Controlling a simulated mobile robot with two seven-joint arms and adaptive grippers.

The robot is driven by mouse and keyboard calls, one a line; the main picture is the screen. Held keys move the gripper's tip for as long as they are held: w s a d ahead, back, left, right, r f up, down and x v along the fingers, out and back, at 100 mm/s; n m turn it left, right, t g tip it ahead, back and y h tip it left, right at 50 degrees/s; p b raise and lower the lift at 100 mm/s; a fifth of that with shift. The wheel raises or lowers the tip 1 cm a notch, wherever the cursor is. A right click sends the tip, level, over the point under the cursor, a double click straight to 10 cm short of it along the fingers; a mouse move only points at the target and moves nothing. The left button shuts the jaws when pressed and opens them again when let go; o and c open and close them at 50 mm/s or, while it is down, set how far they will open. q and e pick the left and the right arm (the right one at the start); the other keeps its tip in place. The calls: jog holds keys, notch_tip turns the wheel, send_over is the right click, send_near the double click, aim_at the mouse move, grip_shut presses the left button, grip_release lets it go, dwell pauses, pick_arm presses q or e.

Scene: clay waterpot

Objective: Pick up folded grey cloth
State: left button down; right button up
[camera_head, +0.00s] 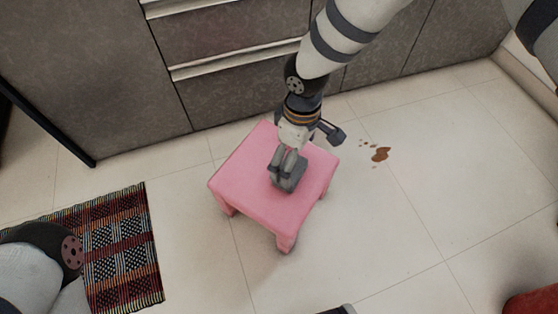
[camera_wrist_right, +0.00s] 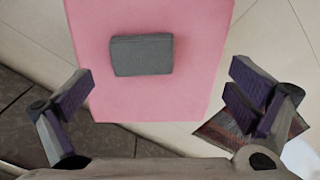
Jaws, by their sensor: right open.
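The folded grey cloth (camera_head: 290,180) lies flat on the pink stool (camera_head: 240,183). In the right wrist view the cloth (camera_wrist_right: 141,55) is a small dark grey rectangle on the pink seat (camera_wrist_right: 190,95), fully visible. My right gripper (camera_head: 308,149) is above the stool, its fingers spread wide and empty. In the head view one finger overlaps part of the cloth. In the right wrist view the cloth shows beyond the open fingers (camera_wrist_right: 160,95), apart from both. Only part of my left arm shows at the lower left; its gripper is out of view.
Grey cabinets with drawers (camera_head: 235,40) stand behind the stool. A patterned woven rug (camera_head: 125,235) lies at the left. Brown spots (camera_head: 380,154) mark the tiled floor to the right. A red object (camera_head: 535,301) is at the bottom right corner. Floor around the stool is mostly clear.

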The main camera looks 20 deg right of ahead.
aim_at(301, 164)
jog(key=w+f+b, duration=0.1)
jog(key=f, duration=0.2)
jog(key=f+b, duration=0.2)
jog(key=f, duration=0.2)
jog(key=w+f+b, duration=0.1)
jog(key=f+b, duration=0.1)
jog(key=f, duration=0.1)
jog(key=shift+w+d+f, duration=0.1)
jog(key=shift+w+f, duration=0.15)
jog(key=shift+w, duration=0.1)
jog(key=shift+w+f+b, duration=0.1)
jog(key=shift+f+b, duration=0.2)
jog(key=shift+r, duration=0.2)
jog(key=shift+c, duration=0.2)
pick_arm(q)
jog(key=shift+g, duration=0.6)
jog(key=f, duration=0.1)
jog(key=s+f, duration=0.2)
jog(key=f, duration=0.1)
jog(key=shift+f, duration=0.1)
pick_arm(e)
jog(key=c, duration=1)
